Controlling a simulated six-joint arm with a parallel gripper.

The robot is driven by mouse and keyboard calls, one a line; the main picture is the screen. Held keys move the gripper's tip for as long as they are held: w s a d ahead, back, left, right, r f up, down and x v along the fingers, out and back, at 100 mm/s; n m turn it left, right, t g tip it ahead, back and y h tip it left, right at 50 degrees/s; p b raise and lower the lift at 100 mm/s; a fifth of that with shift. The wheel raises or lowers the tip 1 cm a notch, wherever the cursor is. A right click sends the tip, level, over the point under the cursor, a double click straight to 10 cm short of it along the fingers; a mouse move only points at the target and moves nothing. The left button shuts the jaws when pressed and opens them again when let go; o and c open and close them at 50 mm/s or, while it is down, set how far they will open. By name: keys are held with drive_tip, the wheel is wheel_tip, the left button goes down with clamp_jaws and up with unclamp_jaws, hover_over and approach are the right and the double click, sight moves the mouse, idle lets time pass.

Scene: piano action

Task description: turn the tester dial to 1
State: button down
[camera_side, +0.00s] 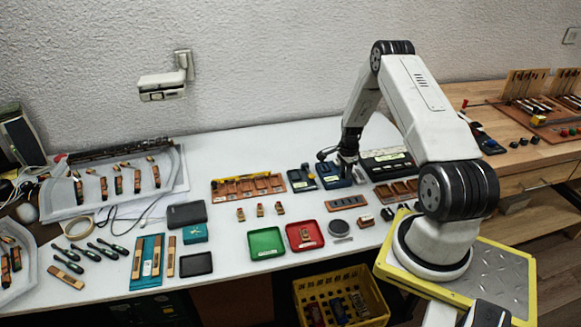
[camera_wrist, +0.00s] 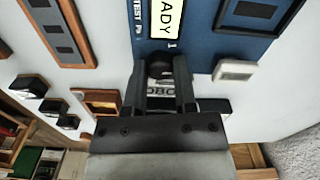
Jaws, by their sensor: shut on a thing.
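The blue tester (camera_side: 333,182) stands at the back right of the white table. In the wrist view its blue face (camera_wrist: 194,22) shows a lit display (camera_wrist: 167,18) with letters ending in "ADY", and a "1" mark below it. My gripper (camera_wrist: 160,68) is at the tester's edge, just by that mark. It is shut on the dark round dial (camera_wrist: 159,67); the fingers stand on both sides of it. The dial's pointer direction cannot be made out. In the side view my gripper (camera_side: 347,172) reaches down onto the tester from above.
A green tray (camera_side: 265,243) and a red tray (camera_side: 304,235) lie at the front middle. A wooden rack (camera_side: 248,187) stands left of the tester. A dark keyed device (camera_side: 388,163) stands close on its right. A yellow crate (camera_side: 341,300) is below the table's front edge.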

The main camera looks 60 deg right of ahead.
drive_tip(key=n, duration=1.1)
idle(0.3)
drive_tip(key=shift+n, duration=0.3)
drive_tip(key=shift+c, duration=2)
unclamp_jaws()
drive_tip(key=shift+r, duration=0.15)
drive_tip(key=shift+r, duration=3.8)
